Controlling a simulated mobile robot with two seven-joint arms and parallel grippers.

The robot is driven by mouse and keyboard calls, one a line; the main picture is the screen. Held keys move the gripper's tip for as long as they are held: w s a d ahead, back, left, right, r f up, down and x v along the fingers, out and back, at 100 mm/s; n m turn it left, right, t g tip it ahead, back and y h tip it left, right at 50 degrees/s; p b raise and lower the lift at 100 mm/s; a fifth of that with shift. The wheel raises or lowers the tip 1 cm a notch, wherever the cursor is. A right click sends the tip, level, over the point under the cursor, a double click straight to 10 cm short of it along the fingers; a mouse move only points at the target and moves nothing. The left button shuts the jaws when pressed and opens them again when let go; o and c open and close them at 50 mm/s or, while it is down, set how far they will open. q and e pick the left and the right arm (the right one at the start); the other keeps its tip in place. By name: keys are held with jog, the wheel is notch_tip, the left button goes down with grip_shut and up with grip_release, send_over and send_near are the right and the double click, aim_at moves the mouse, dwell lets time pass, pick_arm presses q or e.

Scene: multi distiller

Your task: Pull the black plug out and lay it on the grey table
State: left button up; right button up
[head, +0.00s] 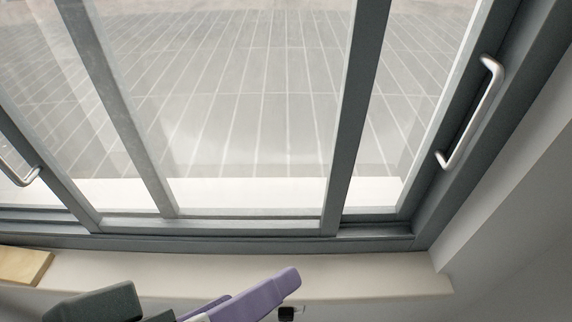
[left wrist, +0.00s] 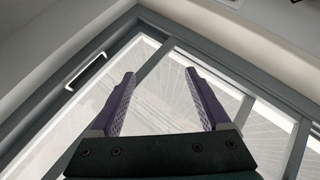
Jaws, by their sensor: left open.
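My left gripper (head: 258,292) comes in low at the bottom edge of the head view, with a dark body and purple fingers. In the left wrist view the left gripper (left wrist: 160,73) is open, its two purple fingers wide apart with nothing between them. The grey table is not in view. My right gripper is not in view.
A grey-framed window (head: 344,120) with silver handles (head: 474,112) fills most of the head view. A pale sill (head: 370,280) runs below it, with a light wooden piece (head: 22,265) at the left. A white wall slopes down at the right.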

pick_arm(q)
jog(key=w+d+f+n+t+h+b, duration=0.25)
jog(key=d+f+n+b, duration=0.35)
jog(key=f+b, duration=0.45)
jog(key=n+t+y+b, duration=0.85)
jog(key=n+b, duration=1.85)
jog(key=b, duration=1)
send_near(286, 320)
jog(key=shift+d+r+g, duration=0.1)
jog(key=shift+r+g, duration=0.15)
jog(key=shift+g, duration=0.05)
jog(key=shift+w, duration=4.5)
